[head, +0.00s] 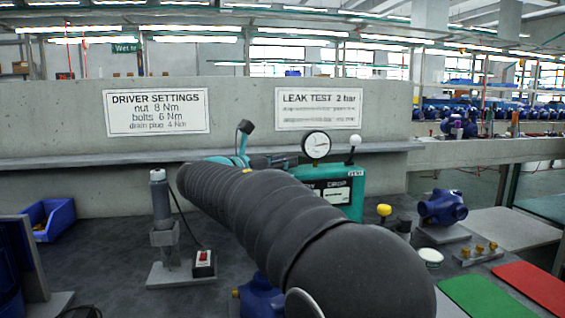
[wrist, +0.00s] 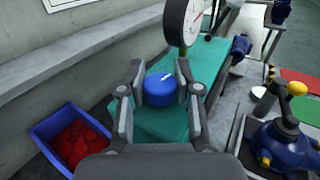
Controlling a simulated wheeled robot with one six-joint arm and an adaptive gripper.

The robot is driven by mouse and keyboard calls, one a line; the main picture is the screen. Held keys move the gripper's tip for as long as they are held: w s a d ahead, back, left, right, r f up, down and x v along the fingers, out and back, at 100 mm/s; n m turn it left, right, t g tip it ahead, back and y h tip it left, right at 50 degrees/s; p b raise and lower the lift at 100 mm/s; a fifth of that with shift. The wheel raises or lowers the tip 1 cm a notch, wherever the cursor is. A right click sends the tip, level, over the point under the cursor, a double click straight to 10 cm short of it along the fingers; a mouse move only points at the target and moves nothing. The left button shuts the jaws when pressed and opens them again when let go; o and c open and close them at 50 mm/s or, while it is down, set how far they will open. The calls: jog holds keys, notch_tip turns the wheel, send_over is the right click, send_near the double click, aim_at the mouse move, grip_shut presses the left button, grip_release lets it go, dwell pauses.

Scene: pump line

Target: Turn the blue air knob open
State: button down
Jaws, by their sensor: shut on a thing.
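The blue air knob (wrist: 160,92) is a round blue cap with a white mark on its top, seen in the wrist view. It sits on the teal leak test box (wrist: 150,126), which also shows in the head view (head: 352,205). My gripper (wrist: 161,78) has one finger on each side of the knob and is shut on it. The white mark lies slantwise across the knob's top. In the head view my dark arm hides the knob and the fingers.
A pressure gauge (wrist: 184,22) rises from the box close beyond my fingers. A blue bin of red parts (wrist: 72,138) lies to the left. A blue pump with a yellow knob (wrist: 287,138) stands to the right. Green (head: 482,297) and red mats (head: 535,286) lie at the bench's right.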

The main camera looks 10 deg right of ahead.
jog(key=shift+n+t+y, duration=1.3)
jog(key=shift+n+t, duration=0.1)
jog(key=shift+t, duration=0.3)
jog(key=c, duration=0.8)
grip_release()
jog(key=v, duration=1.2)
jog(key=shift+s, duration=0.15)
